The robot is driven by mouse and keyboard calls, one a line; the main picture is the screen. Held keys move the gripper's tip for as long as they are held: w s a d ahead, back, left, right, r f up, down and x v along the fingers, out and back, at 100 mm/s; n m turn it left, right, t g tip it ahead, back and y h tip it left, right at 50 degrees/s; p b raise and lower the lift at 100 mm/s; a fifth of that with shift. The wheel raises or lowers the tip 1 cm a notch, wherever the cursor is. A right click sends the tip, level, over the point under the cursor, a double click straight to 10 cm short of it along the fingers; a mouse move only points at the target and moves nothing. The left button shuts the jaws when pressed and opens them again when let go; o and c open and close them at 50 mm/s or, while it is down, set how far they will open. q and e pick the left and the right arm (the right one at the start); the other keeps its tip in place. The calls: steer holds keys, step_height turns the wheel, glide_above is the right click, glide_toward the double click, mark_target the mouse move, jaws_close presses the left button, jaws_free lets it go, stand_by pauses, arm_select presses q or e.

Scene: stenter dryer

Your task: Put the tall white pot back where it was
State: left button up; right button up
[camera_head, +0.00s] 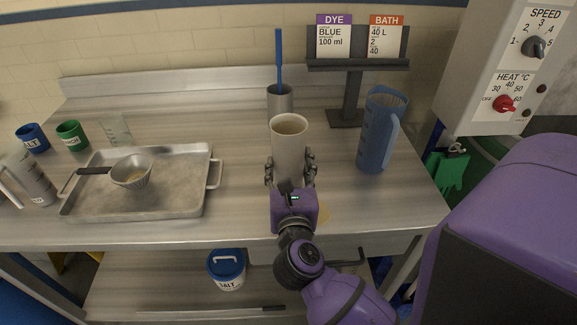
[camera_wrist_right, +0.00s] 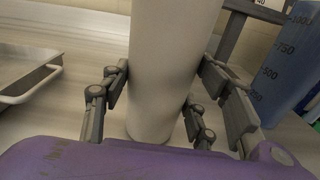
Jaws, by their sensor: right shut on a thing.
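The tall white pot (camera_head: 289,141) is upright over the middle of the steel table, with a brownish content or inside showing at its open top. My right gripper (camera_head: 291,172) is shut around its lower half from the front. In the right wrist view the pot (camera_wrist_right: 164,65) stands between the finger pads of my right gripper (camera_wrist_right: 160,105), one finger set on each side. Its base seems at or very near the table top; I cannot tell whether it touches. A pale tan round mark (camera_head: 323,214) shows on the table right of the gripper. My left gripper is not in view.
A steel beaker with a blue stick (camera_head: 280,101) stands just behind the pot. A blue measuring jug (camera_head: 376,135) and card stand (camera_head: 346,117) are to the right. A steel tray (camera_head: 185,201) with a strainer (camera_head: 131,175) lies left. Table between tray and pot is clear.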

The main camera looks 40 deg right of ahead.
steer(key=shift+f, duration=0.1)
steer(key=o, duration=1.1)
steer(key=shift+f, duration=0.1)
steer(key=o, duration=0.5)
steer(key=shift+c, duration=0.2)
